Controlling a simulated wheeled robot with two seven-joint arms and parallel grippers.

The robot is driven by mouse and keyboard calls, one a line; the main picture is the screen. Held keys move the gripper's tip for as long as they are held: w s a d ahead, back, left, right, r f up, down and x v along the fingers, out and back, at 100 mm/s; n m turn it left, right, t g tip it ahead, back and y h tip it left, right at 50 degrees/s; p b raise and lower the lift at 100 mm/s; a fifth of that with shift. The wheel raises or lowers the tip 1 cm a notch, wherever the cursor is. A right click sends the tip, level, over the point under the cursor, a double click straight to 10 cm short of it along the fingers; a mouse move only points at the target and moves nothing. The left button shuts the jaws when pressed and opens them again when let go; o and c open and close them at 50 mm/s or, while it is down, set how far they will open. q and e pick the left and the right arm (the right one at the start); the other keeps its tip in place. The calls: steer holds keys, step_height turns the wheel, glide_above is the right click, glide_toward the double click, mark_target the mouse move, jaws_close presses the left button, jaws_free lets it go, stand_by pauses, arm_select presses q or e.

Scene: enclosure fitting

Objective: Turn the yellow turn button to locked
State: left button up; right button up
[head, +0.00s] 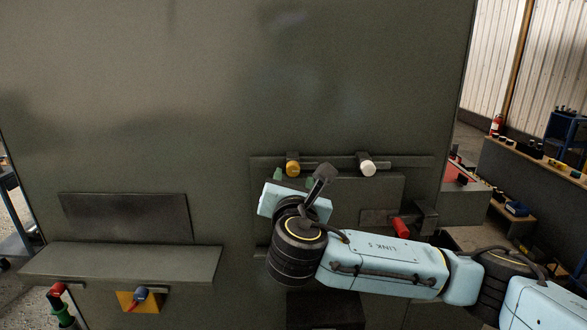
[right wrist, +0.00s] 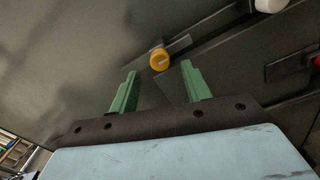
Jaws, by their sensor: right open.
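The yellow turn button (head: 293,167) sits on a dark rail on the grey-green enclosure panel, left of a white button (head: 367,167). It also shows in the right wrist view (right wrist: 159,59), as a round yellow knob with a pale mark on its face. My right gripper (right wrist: 158,88) has its two green fingers apart and empty, with the yellow button beyond and between the fingertips, apart from them. In the head view the right gripper (head: 290,180) is mostly hidden behind its own wrist, just below the yellow button. My left gripper is not in view.
A red-handled part (head: 401,228) sticks out at the panel's lower right, close to my right arm. A grey shelf (head: 120,263) juts out at left, with a blue-and-red knob (head: 141,294) on a yellow plate below. The upper panel is bare.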

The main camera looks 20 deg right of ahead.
mark_target(293, 171)
steer(key=shift+p+x, duration=0.3)
steer(key=shift+x, duration=1.8)
steer(key=c, duration=1)
